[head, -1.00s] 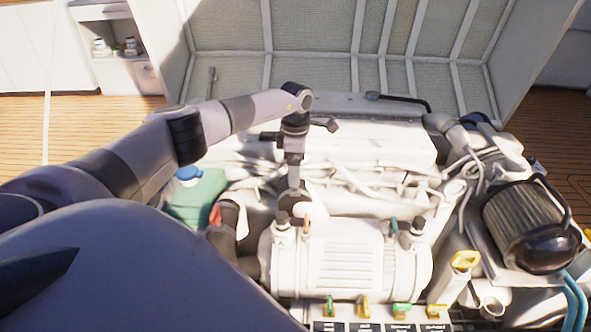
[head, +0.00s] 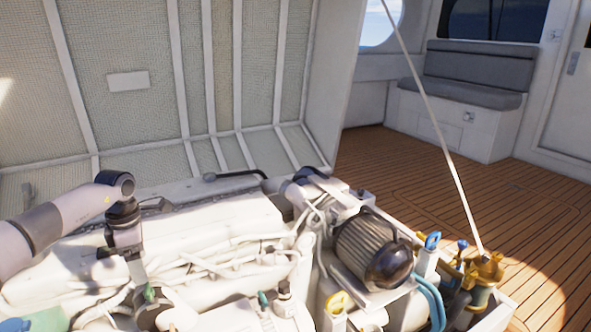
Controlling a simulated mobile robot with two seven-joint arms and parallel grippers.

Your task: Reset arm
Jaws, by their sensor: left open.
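My left gripper (head: 141,280) points down over the white engine (head: 215,235) at the lower left of the head view. Its jaws are open, but the fingertips are small and hard to make out against the engine parts. A small green-topped part (head: 151,293) shows right at the fingertips; I cannot tell whether they touch it. My left arm comes in from the left edge and bends down at the wrist. My right arm and gripper are out of view.
The raised hatch lid (head: 150,120) stands behind the engine. A dark ribbed filter (head: 372,248), a yellow ring handle (head: 338,302), a blue handle (head: 432,240) and a brass strainer (head: 483,268) are to the right. A thin strut (head: 433,120) slants down there. Wooden deck (head: 450,185) lies clear beyond.

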